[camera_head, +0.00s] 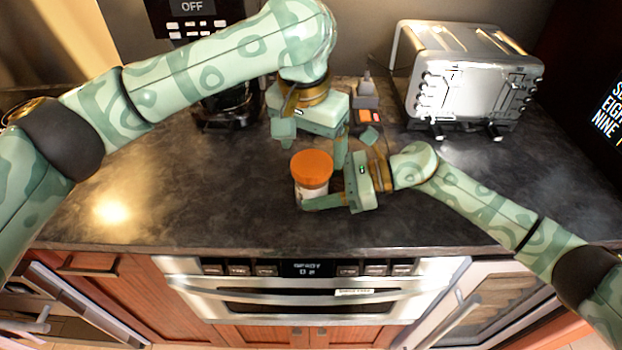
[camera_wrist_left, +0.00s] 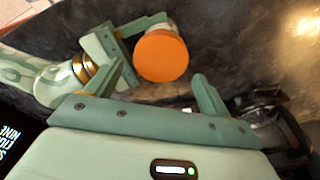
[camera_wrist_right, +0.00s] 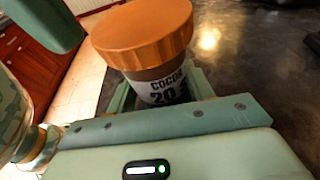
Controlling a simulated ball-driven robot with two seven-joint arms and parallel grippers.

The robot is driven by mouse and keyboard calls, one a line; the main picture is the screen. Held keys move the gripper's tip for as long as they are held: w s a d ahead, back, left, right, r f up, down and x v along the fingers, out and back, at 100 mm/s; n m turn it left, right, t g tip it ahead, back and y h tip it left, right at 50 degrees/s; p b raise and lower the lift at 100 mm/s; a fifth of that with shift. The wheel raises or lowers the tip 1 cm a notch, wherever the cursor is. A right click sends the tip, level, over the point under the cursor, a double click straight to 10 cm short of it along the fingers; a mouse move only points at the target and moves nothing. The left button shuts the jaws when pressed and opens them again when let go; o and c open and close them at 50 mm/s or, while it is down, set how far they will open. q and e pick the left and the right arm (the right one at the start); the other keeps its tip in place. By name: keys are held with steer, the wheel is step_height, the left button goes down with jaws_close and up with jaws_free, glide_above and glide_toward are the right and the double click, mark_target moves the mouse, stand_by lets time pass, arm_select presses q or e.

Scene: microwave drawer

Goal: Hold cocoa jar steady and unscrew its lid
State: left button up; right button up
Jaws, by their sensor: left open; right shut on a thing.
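The cocoa jar (camera_head: 312,188) stands upright on the dark counter, with a wide orange lid (camera_head: 312,168) on top. Its label reading COCOA shows in the right wrist view (camera_wrist_right: 165,90). My right gripper (camera_head: 325,192) is shut on the jar body from the right, below the lid. My left gripper (camera_head: 312,150) is above and behind the jar, open and empty, its fingers pointing down. In the left wrist view the lid (camera_wrist_left: 161,56) lies ahead of and between the spread fingers, apart from them.
A silver toaster (camera_head: 470,80) stands at the back right. A dark coffee machine (camera_head: 225,105) is at the back left. A small grey item with an orange part (camera_head: 368,112) is behind the grippers. The counter left of the jar is clear; its front edge is above a drawer appliance (camera_head: 310,290).

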mark_target(309, 162)
arm_select(q)
steer(key=shift+f, duration=1.7)
steer(key=c, duration=1.1)
steer(key=shift+o, duration=0.2)
steer(key=n, duration=0.3)
steer(key=n+y, duration=0.1)
steer(key=n, duration=0.3)
steer(key=shift+n, duration=0.4)
steer(key=n+y, duration=0.1)
steer(key=n, duration=0.5)
steer(key=shift+a, duration=0.1)
steer(key=shift+r, duration=0.1)
